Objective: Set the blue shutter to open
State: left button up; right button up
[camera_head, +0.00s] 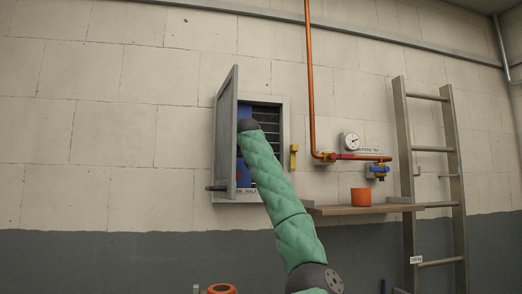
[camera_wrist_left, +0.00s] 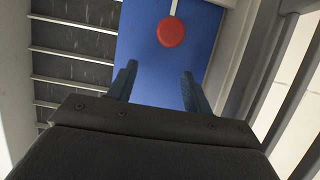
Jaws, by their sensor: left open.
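The blue shutter (camera_head: 243,111) is a flat panel inside a grey wall frame with dark slats to its right in the head view. In the left wrist view the blue shutter (camera_wrist_left: 145,45) fills the middle, with bare slats (camera_wrist_left: 75,55) to its left. A round red knob (camera_wrist_left: 171,32) on a pale stem stands at its upper part there. My left gripper (camera_wrist_left: 158,75) is open, its two fingers spread below the knob and apart from it, with nothing between them. In the head view its wrist hides its fingers. My right gripper is out of view.
A grey hinged door (camera_head: 227,130) stands swung out on the left of the frame, close to my left arm. A yellow handle (camera_head: 293,157) is right of the frame.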

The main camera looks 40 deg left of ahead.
pick_arm(q)
jog(key=w+d+r+b, duration=0.1)
jog(key=d+r+b, duration=0.3)
jog(key=d, duration=0.6)
jog(key=shift+w+d+r, duration=0.15)
jog(key=shift+w+r, duration=0.15)
jog(key=shift+r, duration=0.75)
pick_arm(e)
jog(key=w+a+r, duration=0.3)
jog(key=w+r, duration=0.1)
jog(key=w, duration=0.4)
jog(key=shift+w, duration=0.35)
